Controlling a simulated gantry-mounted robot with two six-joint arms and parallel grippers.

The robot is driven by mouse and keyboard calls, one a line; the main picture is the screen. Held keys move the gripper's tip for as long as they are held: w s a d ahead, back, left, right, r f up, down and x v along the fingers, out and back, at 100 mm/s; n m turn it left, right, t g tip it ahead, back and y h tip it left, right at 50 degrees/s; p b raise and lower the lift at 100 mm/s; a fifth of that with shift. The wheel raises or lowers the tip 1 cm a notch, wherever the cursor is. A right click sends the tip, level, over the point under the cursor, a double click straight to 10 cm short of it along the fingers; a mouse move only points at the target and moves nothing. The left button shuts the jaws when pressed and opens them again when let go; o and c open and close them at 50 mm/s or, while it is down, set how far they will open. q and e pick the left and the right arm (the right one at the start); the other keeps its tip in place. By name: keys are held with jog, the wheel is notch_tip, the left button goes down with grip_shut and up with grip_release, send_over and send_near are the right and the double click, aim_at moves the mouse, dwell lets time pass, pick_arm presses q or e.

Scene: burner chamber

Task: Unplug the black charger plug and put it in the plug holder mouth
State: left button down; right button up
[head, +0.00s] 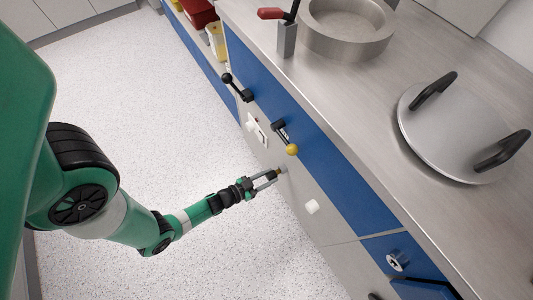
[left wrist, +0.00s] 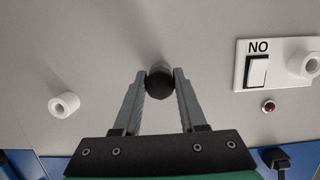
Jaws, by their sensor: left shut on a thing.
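The black charger plug (left wrist: 159,84) is a dark round piece between my left fingertips in the left wrist view, with its end toward the camera. My left gripper (head: 273,176) is shut on it, close to the grey front panel; it also shows in the left wrist view (left wrist: 160,90). I cannot tell whether the plug still touches the panel. A white hollow cylinder (left wrist: 64,104) sticks out of the panel, to the right of the gripper in the head view (head: 312,206). Another white ring (left wrist: 312,64) sits by the switch. I cannot tell which is the plug holder mouth.
A white switch plate marked NO (left wrist: 254,70) has a red light (left wrist: 269,107) below it. A yellow-knobbed lever (head: 291,149) and a black-knobbed lever (head: 236,87) stick out of the blue strip. A lid (head: 455,130) lies on the counter. The floor (head: 150,110) is clear.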

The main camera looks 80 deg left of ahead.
pick_arm(q)
jog(key=shift+r+x, duration=0.2)
jog(key=shift+x, duration=0.7)
jog(key=shift+c, duration=1.9)
grip_release()
jog(key=shift+r, duration=0.1)
